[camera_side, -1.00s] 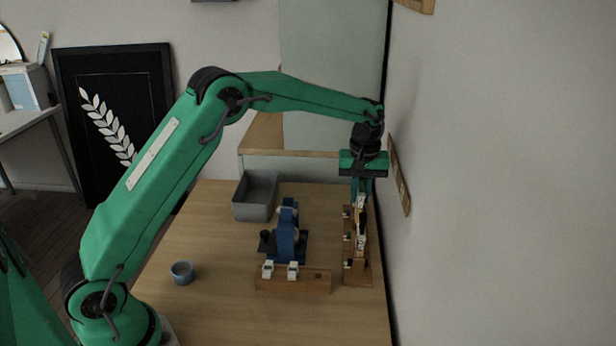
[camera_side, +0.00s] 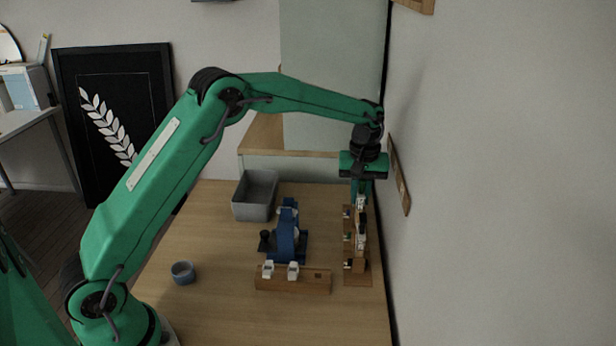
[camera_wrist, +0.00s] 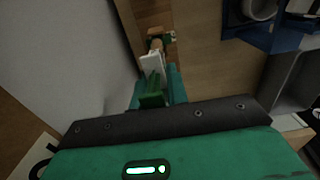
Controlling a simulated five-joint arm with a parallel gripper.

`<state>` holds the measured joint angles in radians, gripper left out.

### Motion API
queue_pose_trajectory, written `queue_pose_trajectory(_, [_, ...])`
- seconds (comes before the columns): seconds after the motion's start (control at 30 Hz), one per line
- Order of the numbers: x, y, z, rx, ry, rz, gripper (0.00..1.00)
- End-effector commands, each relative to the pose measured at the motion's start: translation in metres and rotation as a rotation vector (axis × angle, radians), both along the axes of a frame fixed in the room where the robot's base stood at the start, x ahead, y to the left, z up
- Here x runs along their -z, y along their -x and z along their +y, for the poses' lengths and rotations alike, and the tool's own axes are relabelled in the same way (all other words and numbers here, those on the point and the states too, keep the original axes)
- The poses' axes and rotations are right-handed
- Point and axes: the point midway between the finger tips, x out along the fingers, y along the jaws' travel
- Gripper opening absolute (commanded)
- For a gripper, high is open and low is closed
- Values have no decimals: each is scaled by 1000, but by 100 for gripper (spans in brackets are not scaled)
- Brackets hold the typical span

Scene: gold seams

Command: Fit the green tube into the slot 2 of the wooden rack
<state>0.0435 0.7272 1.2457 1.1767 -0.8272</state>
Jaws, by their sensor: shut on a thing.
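My gripper (camera_side: 361,201) is at the right side of the table, pointing down over a narrow wooden stand. In the wrist view my gripper (camera_wrist: 157,82) is shut on the green tube (camera_wrist: 151,97), which has a white part towards the top of the picture. In the side view the tube is too small and too covered by my fingers to make out clearly. The wooden rack (camera_side: 305,285) seems to be the block at the table's front. Two white-topped pieces stand in it at the left and middle, and a dark hole shows at its right end. Slot numbers are not readable.
The narrow stand (camera_side: 357,279) has several small pieces along it, close to the right wall. A blue device (camera_side: 287,232) stands left of it, behind the block. A grey bin (camera_side: 255,203) is at the back, and a small blue-grey cup (camera_side: 183,275) at the front left.

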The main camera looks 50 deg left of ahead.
Motion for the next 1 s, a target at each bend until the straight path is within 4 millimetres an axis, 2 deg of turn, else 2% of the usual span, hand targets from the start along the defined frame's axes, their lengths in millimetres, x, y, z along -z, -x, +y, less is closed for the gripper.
queue_pose_trajectory(1.0, [10,0,0,0,0,0,0])
